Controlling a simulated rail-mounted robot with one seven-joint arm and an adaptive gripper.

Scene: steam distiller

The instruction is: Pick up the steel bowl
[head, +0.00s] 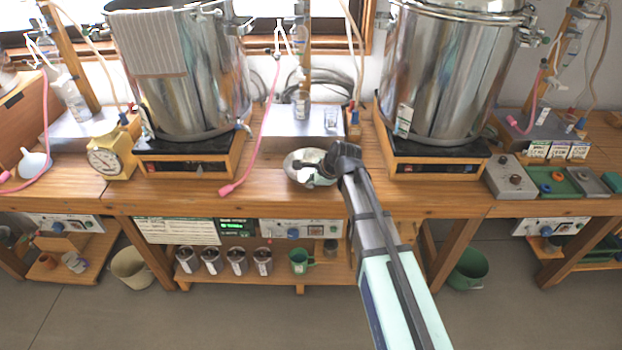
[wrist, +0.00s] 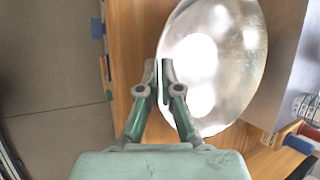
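The steel bowl (head: 300,168) is round, shiny and open side up, at the middle of the wooden bench near its front edge. It fills the upper right of the wrist view (wrist: 225,60). My gripper (head: 322,176) is at the bowl's right side in the head view. In the wrist view, the fingertips (wrist: 160,75) are close together with the bowl's rim between them, one finger inside the bowl and one outside. They look shut on the rim. My gripper hides part of the bowl in the head view. I cannot tell whether the bowl touches the bench.
Two large steel pots (head: 180,75) (head: 445,75) stand on hot plates left and right. A grey box (head: 290,122) is behind the bowl. A pink tube (head: 256,150) hangs to its left. Steel cups and a green mug (head: 299,262) are on the shelf below.

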